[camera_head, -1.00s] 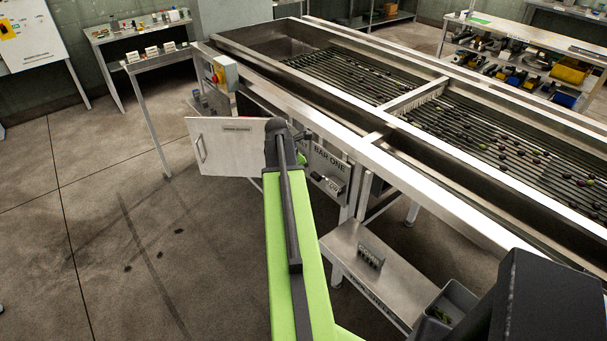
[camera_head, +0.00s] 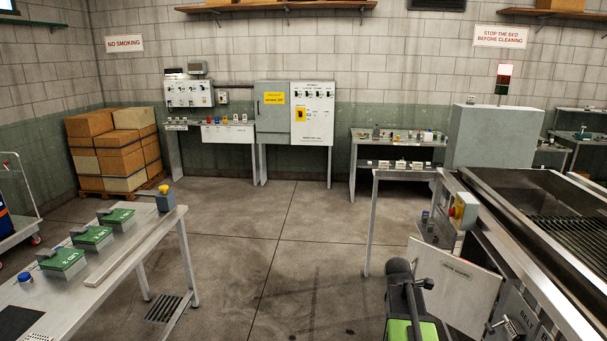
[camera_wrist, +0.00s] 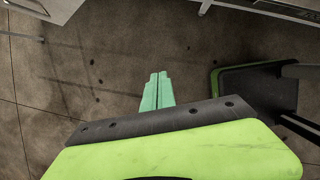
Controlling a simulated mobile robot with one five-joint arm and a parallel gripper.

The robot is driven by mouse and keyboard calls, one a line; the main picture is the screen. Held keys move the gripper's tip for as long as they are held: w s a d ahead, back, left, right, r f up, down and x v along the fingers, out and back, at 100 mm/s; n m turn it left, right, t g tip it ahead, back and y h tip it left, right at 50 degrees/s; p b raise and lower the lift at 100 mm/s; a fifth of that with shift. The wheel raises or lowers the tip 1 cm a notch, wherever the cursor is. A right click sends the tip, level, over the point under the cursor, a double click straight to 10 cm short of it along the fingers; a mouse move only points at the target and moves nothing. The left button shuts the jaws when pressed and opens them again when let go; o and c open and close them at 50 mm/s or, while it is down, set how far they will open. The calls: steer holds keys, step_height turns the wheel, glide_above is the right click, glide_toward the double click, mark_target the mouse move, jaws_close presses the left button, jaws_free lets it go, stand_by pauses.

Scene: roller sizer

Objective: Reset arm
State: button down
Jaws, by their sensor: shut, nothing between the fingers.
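My gripper (camera_wrist: 158,90) shows in the wrist view as two pale green fingers side by side, closed together with nothing between them. Bare concrete floor lies below and beyond the fingertips. In the head view only my green and black arm shows at the bottom, right of centre, and the fingers are hidden there. The arm's dark upper end is close to the open white panel door (camera_head: 455,285) of the roller machine; I cannot tell whether they touch.
The roller machine (camera_head: 553,255) stands at the right, with a control box (camera_head: 463,211) at its corner. A bench (camera_head: 110,262) with green-topped units is at the left. Boxes (camera_head: 112,145) and electrical cabinets (camera_head: 312,113) line the back wall. Open floor (camera_head: 285,240) lies between.

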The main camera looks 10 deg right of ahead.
steer(key=s+a+f+m+y, duration=0.1)
steer(key=s+a+m+y, duration=0.1)
steer(key=a+m, duration=1.6)
steer(key=a+y, duration=0.1)
steer(key=a, duration=1.2)
steer(key=shift+s+a, duration=0.4)
steer(key=shift+d, duration=0.1)
